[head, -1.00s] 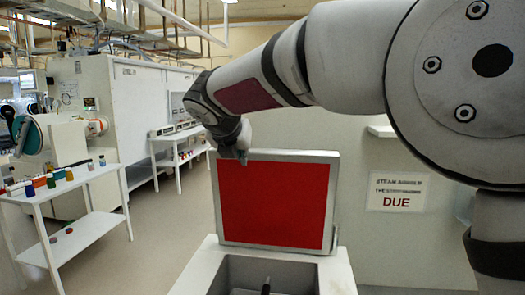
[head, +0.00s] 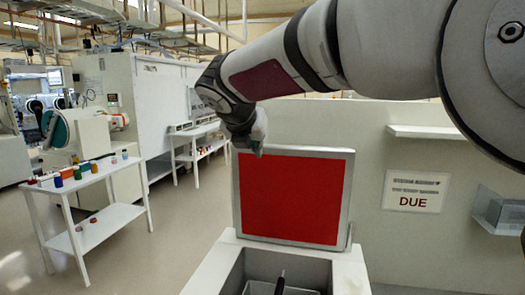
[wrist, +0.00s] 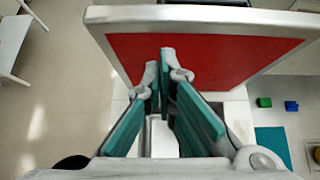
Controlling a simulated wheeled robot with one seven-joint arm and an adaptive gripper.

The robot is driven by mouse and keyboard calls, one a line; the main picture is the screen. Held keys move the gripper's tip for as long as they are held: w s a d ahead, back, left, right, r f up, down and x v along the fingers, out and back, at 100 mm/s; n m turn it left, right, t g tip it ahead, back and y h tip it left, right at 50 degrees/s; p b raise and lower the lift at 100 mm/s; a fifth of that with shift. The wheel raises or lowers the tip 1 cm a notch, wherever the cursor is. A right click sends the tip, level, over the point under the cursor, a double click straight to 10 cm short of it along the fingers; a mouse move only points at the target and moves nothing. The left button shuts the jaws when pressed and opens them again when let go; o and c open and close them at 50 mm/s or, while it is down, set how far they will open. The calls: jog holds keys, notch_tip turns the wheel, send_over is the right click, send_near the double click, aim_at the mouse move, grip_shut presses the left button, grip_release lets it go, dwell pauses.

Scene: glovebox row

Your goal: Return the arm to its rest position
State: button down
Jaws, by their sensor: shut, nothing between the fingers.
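My arm reaches across the top of the head view from the right. My gripper (head: 257,143) hangs at its far end, in front of the top edge of an upright red panel (head: 292,197) with a grey frame. In the wrist view my gripper (wrist: 167,62) shows two teal-padded fingers meeting at their tips, with nothing between them. The red panel (wrist: 215,52) fills the upper middle of that view, just beyond the fingertips. Whether the fingers touch the panel I cannot tell.
A white stand with an open bin (head: 237,278) is below the panel. A white cart (head: 100,198) with small bottles stands left. A wall shelf (head: 430,132), a "DUE" sign (head: 412,191) and a clear box (head: 497,211) are right. Floor at left is partly clear.

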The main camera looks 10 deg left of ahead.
jog(key=v, duration=0.6)
jog(key=s+d+f+m+g+h, duration=0.1)
jog(key=s+d+f+m+g, duration=0.1)
jog(key=s+d+m, duration=0.7)
jog(key=s+d+f+m+g+h, duration=0.15)
jog(key=d+m, duration=0.55)
jog(key=d, duration=0.7)
jog(key=s+d+f+m+y, duration=0.1)
jog(key=s+d+f+m, duration=0.4)
jog(key=s+f+m, duration=0.2)
jog(key=s+d+f+m+g+y, duration=0.1)
jog(key=s+d+f+m, duration=0.4)
jog(key=s+m, duration=0.6)
jog(key=shift+s+d+f+m+y+b, duration=0.2)
jog(key=shift+s+f+m+y+b, duration=0.2)
jog(key=shift+f+m, duration=0.45)
